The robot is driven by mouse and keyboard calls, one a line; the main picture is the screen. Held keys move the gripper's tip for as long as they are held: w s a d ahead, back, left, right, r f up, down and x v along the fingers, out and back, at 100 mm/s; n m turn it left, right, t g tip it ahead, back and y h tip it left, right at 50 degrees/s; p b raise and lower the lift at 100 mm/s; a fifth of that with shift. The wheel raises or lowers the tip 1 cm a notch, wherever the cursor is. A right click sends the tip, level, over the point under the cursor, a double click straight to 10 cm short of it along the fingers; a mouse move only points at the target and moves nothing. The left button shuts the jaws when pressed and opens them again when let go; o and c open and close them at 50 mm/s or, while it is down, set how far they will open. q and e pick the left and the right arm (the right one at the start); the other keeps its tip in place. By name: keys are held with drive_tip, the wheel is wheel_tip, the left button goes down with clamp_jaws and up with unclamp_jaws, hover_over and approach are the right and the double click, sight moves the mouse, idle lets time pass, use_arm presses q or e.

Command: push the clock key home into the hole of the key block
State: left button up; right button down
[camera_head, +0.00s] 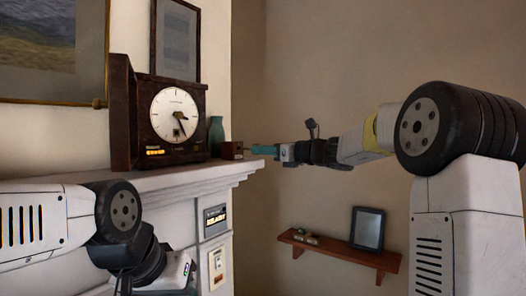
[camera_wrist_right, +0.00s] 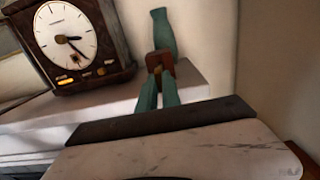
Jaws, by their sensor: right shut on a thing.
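The key block (camera_head: 231,150) is a small brown block at the right end of the mantel shelf, beside the clock. In the wrist view the block (camera_wrist_right: 159,61) stands just beyond my fingertips. My right gripper (camera_head: 252,149) reaches in from the right with its teal fingers level and pointing at the block. In the wrist view the right gripper (camera_wrist_right: 158,78) is shut on the clock key (camera_wrist_right: 158,70), which is mostly hidden between the fingers. I cannot tell how deep the key sits in the hole. My left gripper's body (camera_head: 178,272) is low at the left, its fingers not visible.
The dark wooden clock (camera_head: 133,120) stands left of the block on the mantel shelf (camera_head: 190,177). A green vase (camera_head: 216,136) stands close behind the block. A small wall shelf (camera_head: 340,252) with a dark frame (camera_head: 367,229) is lower right. The space right of the mantel is open.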

sight(249, 149)
drive_tip(key=shift+x, duration=2.5)
drive_tip(key=c, duration=1.5)
unclamp_jaws()
drive_tip(key=shift+o, duration=0.2)
drive_tip(key=v, duration=0.8)
